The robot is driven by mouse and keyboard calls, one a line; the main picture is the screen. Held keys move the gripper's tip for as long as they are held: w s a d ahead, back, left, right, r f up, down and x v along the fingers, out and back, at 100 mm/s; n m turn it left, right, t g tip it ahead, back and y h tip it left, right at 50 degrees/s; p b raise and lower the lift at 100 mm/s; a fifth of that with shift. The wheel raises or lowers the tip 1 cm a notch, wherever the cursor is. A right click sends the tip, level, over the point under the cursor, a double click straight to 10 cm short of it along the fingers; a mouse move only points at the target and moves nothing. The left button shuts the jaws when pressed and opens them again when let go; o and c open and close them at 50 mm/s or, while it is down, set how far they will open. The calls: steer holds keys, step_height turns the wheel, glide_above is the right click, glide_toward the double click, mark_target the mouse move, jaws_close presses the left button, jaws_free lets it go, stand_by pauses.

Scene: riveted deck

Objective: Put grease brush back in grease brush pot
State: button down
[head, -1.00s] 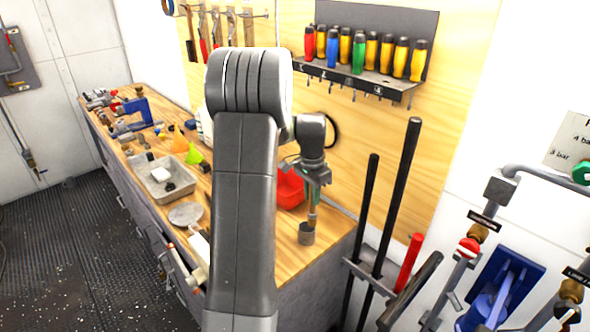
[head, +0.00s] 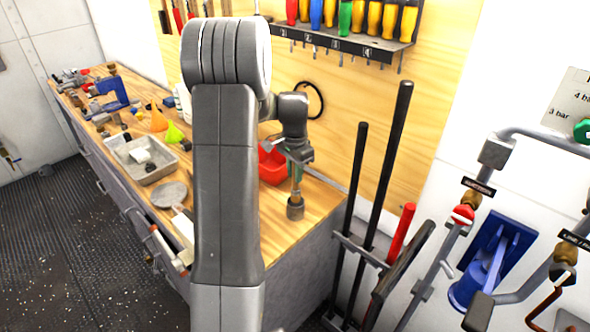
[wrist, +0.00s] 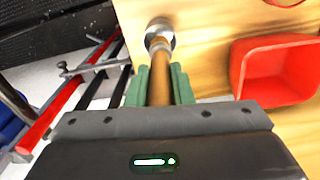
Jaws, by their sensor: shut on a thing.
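My gripper (head: 298,158) is shut on the grease brush (head: 296,184), which hangs with its lower end down. In the wrist view the green fingers (wrist: 160,88) close on both sides of the brown brush handle (wrist: 160,85). The grease brush pot (head: 295,209) is a small grey metal cup standing near the right end of the wooden bench. The brush's lower end meets the pot's mouth in the head view. In the wrist view the brush end overlaps the round pot (wrist: 160,27). The bristles are hidden, and how deep they sit cannot be told.
A red bin (head: 272,165) stands just behind and left of the pot. A grey tray (head: 150,172) and a round grey lid (head: 169,195) lie further left on the bench (head: 285,236). Long black bars (head: 390,170) stand right of the bench end.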

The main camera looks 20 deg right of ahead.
mark_target(295, 189)
steer(key=shift+f+b, duration=1.5)
steer(key=shift+f, duration=1.05)
steer(key=c, duration=1.2)
jaws_free()
step_height(295, 189, up, 14)
steer(key=shift+a+f+b, duration=0.1)
steer(key=shift+b, duration=0.65)
